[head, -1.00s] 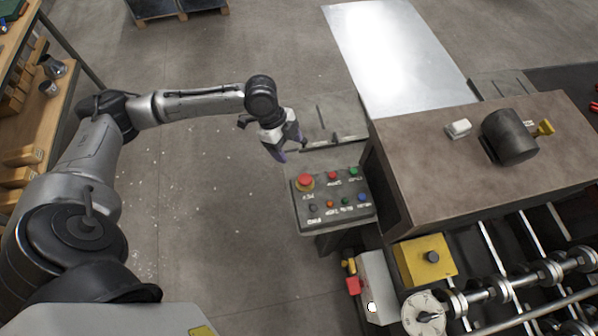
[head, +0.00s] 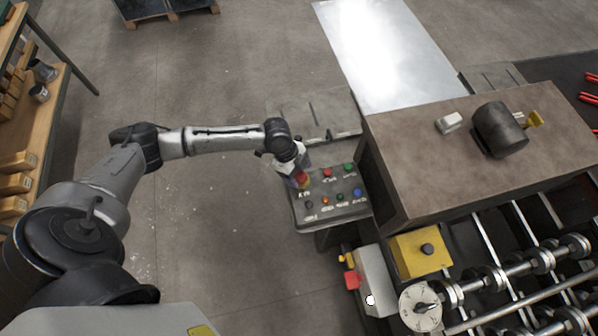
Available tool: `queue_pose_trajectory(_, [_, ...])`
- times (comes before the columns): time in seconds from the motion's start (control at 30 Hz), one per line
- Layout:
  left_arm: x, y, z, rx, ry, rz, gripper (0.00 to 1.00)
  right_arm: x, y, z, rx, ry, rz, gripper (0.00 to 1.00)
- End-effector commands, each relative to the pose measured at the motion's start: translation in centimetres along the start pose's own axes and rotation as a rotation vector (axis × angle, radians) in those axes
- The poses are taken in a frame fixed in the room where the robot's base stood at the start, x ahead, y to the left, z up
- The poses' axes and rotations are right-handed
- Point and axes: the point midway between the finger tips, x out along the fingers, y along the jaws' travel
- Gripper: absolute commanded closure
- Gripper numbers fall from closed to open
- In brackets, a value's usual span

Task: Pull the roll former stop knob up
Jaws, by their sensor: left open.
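The control panel (head: 330,212) is a grey box on a stand beside the machine, with several small coloured buttons. Its large red stop knob (head: 303,182) sits at the panel's far left corner and is partly covered by my gripper. My left gripper (head: 296,172) is open and points down at the knob, its fingertips right at or just above it. I cannot tell whether the fingers touch the knob. My right gripper is not in view.
The machine's brown-topped housing (head: 420,165) stands close right of the panel, with a dark cylinder (head: 499,130) on top. A yellow box (head: 420,252) and rollers lie in front. A bright metal sheet (head: 385,60) lies behind. The floor left of the panel is clear.

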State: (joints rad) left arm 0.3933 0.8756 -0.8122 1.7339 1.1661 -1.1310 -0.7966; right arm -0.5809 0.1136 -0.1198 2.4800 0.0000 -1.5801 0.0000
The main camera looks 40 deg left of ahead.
Motion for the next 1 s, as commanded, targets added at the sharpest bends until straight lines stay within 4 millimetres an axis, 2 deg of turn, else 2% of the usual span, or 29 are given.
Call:
queue_pose_trajectory(0.17, [0.78, 0.02, -0.06, 0.000, 0.001, 0.000, 0.31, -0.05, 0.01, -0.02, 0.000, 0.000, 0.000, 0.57])
queue_pose_trajectory(0.47, [0.90, 0.03, -0.03, 0.000, 0.001, 0.000, 0.31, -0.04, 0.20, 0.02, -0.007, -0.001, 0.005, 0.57])
queue_pose_trajectory(1.0, [0.87, 0.04, -0.03, 0.000, 0.000, 0.000, 0.82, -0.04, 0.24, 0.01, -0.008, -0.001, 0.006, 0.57])
